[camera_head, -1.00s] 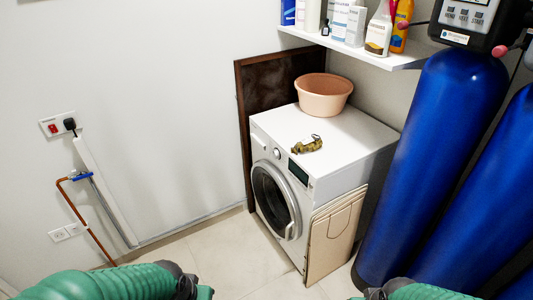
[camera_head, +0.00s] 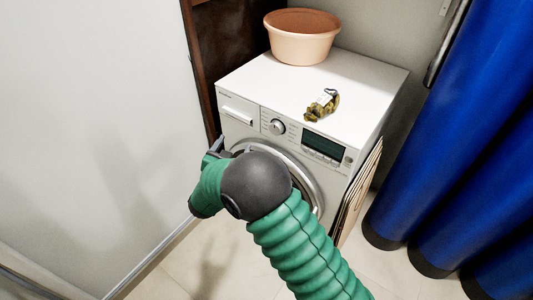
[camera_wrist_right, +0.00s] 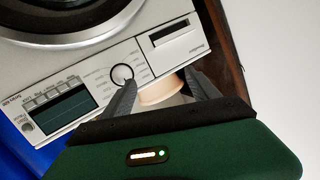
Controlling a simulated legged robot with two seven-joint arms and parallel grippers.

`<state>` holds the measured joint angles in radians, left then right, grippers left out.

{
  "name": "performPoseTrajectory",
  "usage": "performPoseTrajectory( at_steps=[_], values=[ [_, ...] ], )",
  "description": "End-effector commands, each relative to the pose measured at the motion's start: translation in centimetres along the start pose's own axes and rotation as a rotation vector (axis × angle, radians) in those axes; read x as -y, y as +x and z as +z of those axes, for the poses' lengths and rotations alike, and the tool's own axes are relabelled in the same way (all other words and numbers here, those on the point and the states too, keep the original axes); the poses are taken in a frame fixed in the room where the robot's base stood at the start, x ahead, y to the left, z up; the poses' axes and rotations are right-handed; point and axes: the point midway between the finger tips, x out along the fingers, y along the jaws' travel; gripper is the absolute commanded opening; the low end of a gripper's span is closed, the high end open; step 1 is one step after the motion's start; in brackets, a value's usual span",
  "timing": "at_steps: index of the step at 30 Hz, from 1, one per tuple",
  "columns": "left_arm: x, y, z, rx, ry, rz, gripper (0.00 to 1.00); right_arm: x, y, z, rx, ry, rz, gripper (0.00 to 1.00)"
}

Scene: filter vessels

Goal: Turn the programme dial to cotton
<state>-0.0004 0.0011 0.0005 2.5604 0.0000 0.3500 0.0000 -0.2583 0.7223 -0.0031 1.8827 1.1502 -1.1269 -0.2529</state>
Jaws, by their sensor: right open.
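The programme dial (camera_head: 277,127) is a round silver knob on the white washing machine's front panel (camera_head: 240,110), between the detergent drawer and the dark display. In the right wrist view the dial (camera_wrist_right: 122,73) is ringed by printed programme labels too small to read. My right gripper (camera_head: 216,147) is in front of the machine, left of the dial in the head view. In the right wrist view its two dark fingers (camera_wrist_right: 162,88) are spread apart with nothing held. One fingertip appears close to the dial; contact cannot be told. My left gripper is out of view.
A peach basin (camera_head: 302,38) and a small olive-brown object (camera_head: 322,105) sit on the machine top. Folded cardboard (camera_head: 357,193) leans at its right side. A white wall (camera_head: 90,120) bounds the left.

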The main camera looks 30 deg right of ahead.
Motion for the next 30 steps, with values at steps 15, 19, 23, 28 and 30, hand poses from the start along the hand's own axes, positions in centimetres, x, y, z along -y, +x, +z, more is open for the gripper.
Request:
performPoseTrajectory(
  at_steps=[15, 19, 23, 28, 30],
  values=[
    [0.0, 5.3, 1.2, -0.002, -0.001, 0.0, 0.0, -7.0, 3.5, 2.5, -0.256, -0.008, 0.324, 0.69],
    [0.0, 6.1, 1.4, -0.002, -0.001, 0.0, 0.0, -8.1, 6.6, 1.6, -0.257, -0.009, 0.322, 0.69],
    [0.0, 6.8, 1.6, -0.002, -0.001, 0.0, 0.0, -9.0, 9.7, 0.8, -0.257, -0.009, 0.321, 0.69],
    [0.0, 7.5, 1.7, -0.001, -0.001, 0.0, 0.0, -10.0, 12.7, -0.1, -0.255, -0.009, 0.319, 0.69],
    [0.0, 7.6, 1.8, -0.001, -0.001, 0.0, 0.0, -10.2, 13.4, -0.3, -0.254, -0.01, 0.318, 0.69]
  ],
)
